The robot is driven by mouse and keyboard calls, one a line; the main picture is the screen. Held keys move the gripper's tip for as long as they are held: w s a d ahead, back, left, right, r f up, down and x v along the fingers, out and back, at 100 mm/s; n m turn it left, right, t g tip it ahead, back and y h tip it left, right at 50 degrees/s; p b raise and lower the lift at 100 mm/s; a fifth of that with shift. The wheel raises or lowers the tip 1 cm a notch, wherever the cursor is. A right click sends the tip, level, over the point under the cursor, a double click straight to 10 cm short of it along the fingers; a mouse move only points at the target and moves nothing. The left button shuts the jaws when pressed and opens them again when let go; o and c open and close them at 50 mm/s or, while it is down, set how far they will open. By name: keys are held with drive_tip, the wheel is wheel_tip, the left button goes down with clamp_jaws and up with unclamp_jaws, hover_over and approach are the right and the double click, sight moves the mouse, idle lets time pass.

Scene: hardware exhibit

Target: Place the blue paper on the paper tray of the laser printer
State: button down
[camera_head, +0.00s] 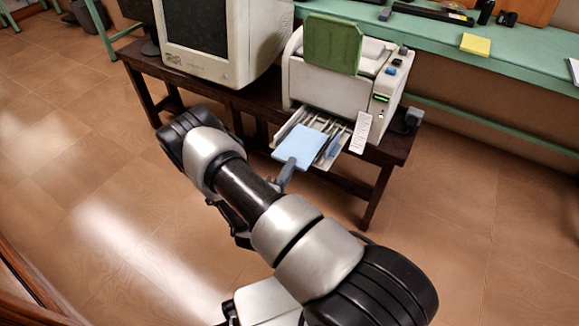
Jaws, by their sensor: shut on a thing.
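The blue paper (301,147) is a flat light-blue sheet over the front part of the open paper tray (329,163). The tray sticks out from the front of the white laser printer (335,90), low on its body. My gripper (288,168) is shut on the near edge of the blue paper. Its fingers are small here and partly hidden by the paper. The paper covers the tray's left front; whether it touches the tray floor I cannot tell.
An old computer monitor (208,42) stands left of the printer on the dark wooden table (400,141). A green panel (332,44) stands up on the printer's top. A green bench (535,50) runs behind. The tiled floor (470,225) at right is clear.

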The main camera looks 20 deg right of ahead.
drive_tip(key=c, duration=1.8)
unclamp_jaws()
drive_tip(key=shift+o, duration=0.2)
drive_tip(key=shift+f, duration=0.1)
drive_tip(key=p+v, duration=0.2)
drive_tip(key=v, duration=1.5)
drive_tip(key=shift+s+p, duration=0.2)
drive_tip(key=shift+p, duration=0.15)
